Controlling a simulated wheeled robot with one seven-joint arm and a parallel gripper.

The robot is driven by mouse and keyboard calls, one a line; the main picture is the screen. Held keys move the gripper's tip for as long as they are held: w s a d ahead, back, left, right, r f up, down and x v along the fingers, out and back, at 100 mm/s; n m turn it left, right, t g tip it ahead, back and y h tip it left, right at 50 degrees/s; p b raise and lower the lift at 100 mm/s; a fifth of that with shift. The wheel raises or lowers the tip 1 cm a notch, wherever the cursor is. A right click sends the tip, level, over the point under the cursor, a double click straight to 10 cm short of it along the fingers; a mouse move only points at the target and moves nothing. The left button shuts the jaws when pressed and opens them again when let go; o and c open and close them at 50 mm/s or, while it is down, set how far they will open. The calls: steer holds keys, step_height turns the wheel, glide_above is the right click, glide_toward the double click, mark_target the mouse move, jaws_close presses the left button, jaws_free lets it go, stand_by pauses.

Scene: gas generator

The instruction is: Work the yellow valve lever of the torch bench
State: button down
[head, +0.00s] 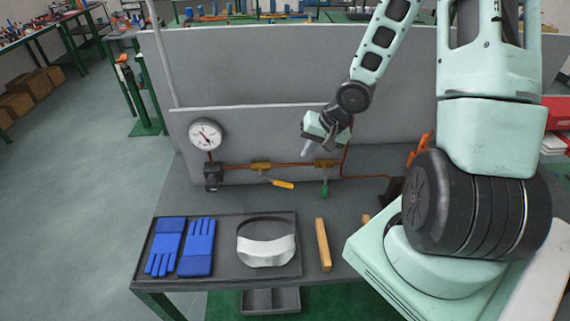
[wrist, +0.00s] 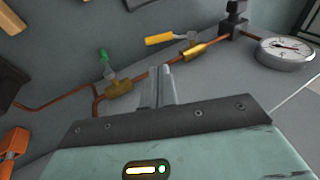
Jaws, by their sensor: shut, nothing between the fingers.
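The yellow valve lever (head: 283,184) slants down and to the right from its brass valve (head: 261,167) on the copper pipe. In the wrist view the lever (wrist: 159,39) lies beyond the fingertips, with its brass valve (wrist: 194,50) to its right. A green-handled lever (head: 324,190) hangs below a second brass valve (head: 324,164); in the wrist view the green handle (wrist: 103,57) is left of the fingers. My gripper (head: 306,152) is shut and empty, in front of the panel, above and right of the yellow lever. It appears apart from both levers.
A pressure gauge (head: 207,134) and black fitting (head: 213,176) stand at the pipe's left end. Blue gloves (head: 181,247) and a white-banded visor (head: 265,250) lie in a dark tray. A wooden bar (head: 323,244) lies beside it. The grey panel (head: 240,130) closes the back.

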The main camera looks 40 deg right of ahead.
mark_target(285, 183)
steer(key=b+x, duration=0.3)
steer(key=x, duration=1)
steer(key=shift+w+a+f, duration=0.15)
steer(key=shift+f, duration=0.2)
